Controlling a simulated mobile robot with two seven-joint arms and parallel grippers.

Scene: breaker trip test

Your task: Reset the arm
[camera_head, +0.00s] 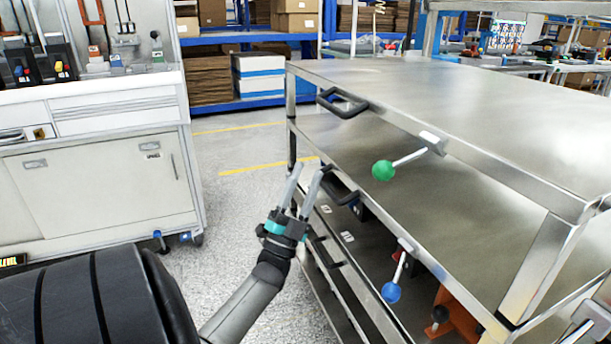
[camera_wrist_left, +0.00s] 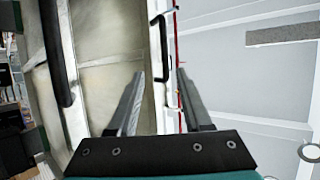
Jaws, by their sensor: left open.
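My left gripper (camera_head: 308,171) is open and empty. It points up and away, beside the left side of a steel cart (camera_head: 450,95), close to the black handles on that side. In the left wrist view the two fingers (camera_wrist_left: 160,88) stand apart with nothing between them, and a pale edge of the cart shows behind them. I cannot tell whether a finger touches the cart. My right gripper is not in view.
Black handles (camera_head: 342,103) stick out from the cart. A green-knobbed lever (camera_head: 383,170) and a blue-knobbed lever (camera_head: 391,292) are on it. A white cabinet (camera_head: 108,191) stands at left. Free floor (camera_head: 232,200) lies between. Blue shelves with boxes stand behind.

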